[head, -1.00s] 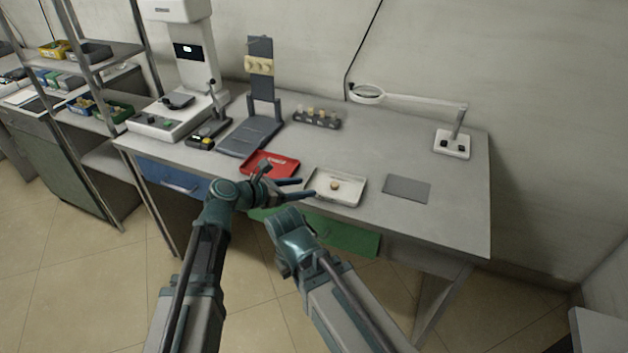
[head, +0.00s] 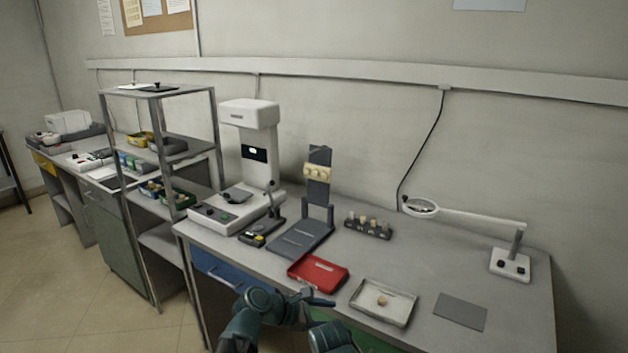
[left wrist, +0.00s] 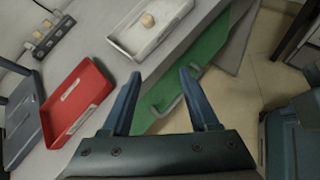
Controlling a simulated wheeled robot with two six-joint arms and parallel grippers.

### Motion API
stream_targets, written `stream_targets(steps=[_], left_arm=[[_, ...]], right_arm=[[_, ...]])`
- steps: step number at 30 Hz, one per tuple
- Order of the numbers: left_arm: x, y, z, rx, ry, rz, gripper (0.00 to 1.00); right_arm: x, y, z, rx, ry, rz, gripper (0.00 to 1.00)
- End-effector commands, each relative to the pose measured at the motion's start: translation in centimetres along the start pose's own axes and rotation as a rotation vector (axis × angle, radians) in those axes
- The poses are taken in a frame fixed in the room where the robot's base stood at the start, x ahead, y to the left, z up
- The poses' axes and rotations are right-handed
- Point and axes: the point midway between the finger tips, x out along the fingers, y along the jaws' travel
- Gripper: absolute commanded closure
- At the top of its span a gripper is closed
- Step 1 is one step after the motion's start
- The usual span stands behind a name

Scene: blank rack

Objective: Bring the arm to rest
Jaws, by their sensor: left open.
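My left gripper (head: 322,299) is at the front edge of the bench, in front of the red tray (head: 318,284) and left of the white tray (head: 384,312). In the left wrist view the gripper (left wrist: 160,75) has its two blue fingers spread, with nothing between them. Beyond its fingertips are the white tray (left wrist: 122,40), holding one small tan blank (left wrist: 148,20), and a green drawer front (left wrist: 185,85). The red tray (left wrist: 75,103) is to the left there. Part of my right arm shows at the bottom of the head view; its gripper is out of view.
A dark stand (head: 300,238) with tan pieces, a small rack (head: 368,228) of blanks and a white instrument (head: 225,212) stand farther back. A magnifier lamp (head: 510,263) and grey mat (head: 460,311) are at right. Shelving (head: 160,200) is left.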

Motion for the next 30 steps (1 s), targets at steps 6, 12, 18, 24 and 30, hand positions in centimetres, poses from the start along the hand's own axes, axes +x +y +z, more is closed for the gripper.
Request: stream_targets(steps=[6,12,18,24,30], left_arm=[[-3.6,-3.5,-8.2,0.649,0.286,-0.207,0.39],[-8.1,-5.6,-14.3,1.11,0.443,-0.503,0.39],[-12.0,-6.8,-17.9,1.374,0.495,-0.759,0.39],[-15.7,-7.8,-20.4,1.554,0.494,-1.0,0.39],[-13.2,-10.3,-18.0,1.634,0.436,-1.095,0.39]], right_arm=[[0.0,0.0,0.0,0.0,0.0,0.0,1.0],[0.0,0.0,0.0,0.0,0.0,0.0,1.0],[0.0,0.0,0.0,0.0,0.0,0.0,1.0],[0.0,0.0,0.0,0.0,0.0,0.0,1.0],[0.0,0.0,0.0,0.0,0.0,0.0,1.0]])
